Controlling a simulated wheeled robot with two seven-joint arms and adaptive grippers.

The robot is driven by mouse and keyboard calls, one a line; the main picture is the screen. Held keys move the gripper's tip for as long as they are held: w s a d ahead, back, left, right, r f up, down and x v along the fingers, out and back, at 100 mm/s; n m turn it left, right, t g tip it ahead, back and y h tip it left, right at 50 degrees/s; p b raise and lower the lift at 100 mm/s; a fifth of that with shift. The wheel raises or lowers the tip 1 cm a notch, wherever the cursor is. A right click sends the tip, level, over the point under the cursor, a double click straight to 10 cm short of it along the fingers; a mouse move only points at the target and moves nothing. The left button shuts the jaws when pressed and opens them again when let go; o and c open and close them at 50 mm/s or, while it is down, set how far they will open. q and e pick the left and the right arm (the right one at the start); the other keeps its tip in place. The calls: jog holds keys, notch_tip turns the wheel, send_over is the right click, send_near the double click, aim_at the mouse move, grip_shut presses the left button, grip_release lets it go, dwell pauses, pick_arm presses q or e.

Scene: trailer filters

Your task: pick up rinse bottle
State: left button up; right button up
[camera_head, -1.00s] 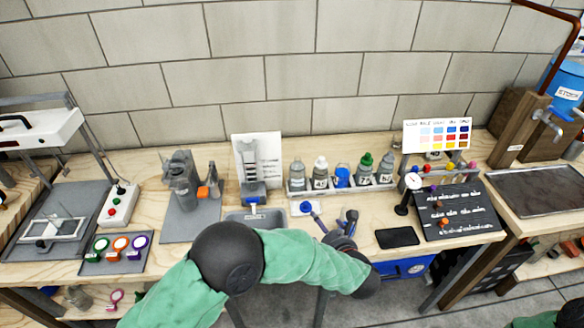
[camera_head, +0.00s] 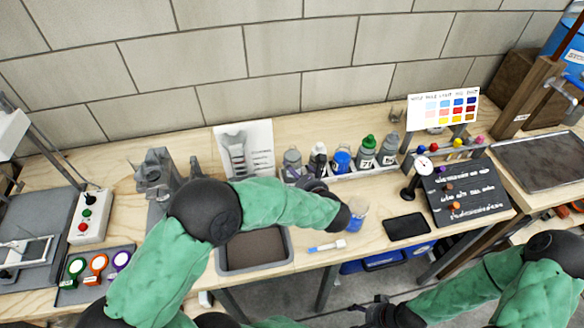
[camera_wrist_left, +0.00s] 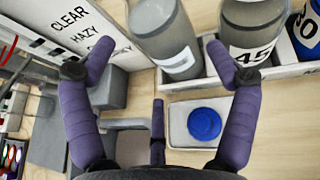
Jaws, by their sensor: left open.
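Several bottles stand in a row in a rack at the back of the bench. I cannot read which is the rinse bottle. My left gripper (camera_head: 314,186) is just in front of these two, partly hidden by its arm. In the left wrist view its purple fingers (camera_wrist_left: 160,80) are spread and empty. The grey bottle (camera_wrist_left: 165,38) and a bottle labelled 45 (camera_wrist_left: 250,30) stand beyond them. My right gripper (camera_head: 374,308) is low at the bottom, its fingers unclear.
A grey tray (camera_head: 287,262), a small jar (camera_head: 358,214) and a black slab (camera_head: 407,226) lie in front. A blue disc (camera_wrist_left: 204,124) sits on a pale dish.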

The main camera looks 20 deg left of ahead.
pick_arm(q)
jog(key=b+x, duration=0.1)
jog(key=x, duration=0.3)
jog(key=shift+w+a+f, duration=0.2)
jog(key=shift+a+f, duration=0.05)
jog(key=shift+a, duration=0.05)
jog(key=shift+w+a, duration=0.3)
jog(key=shift+w, duration=0.05)
jog(key=c, duration=1.1)
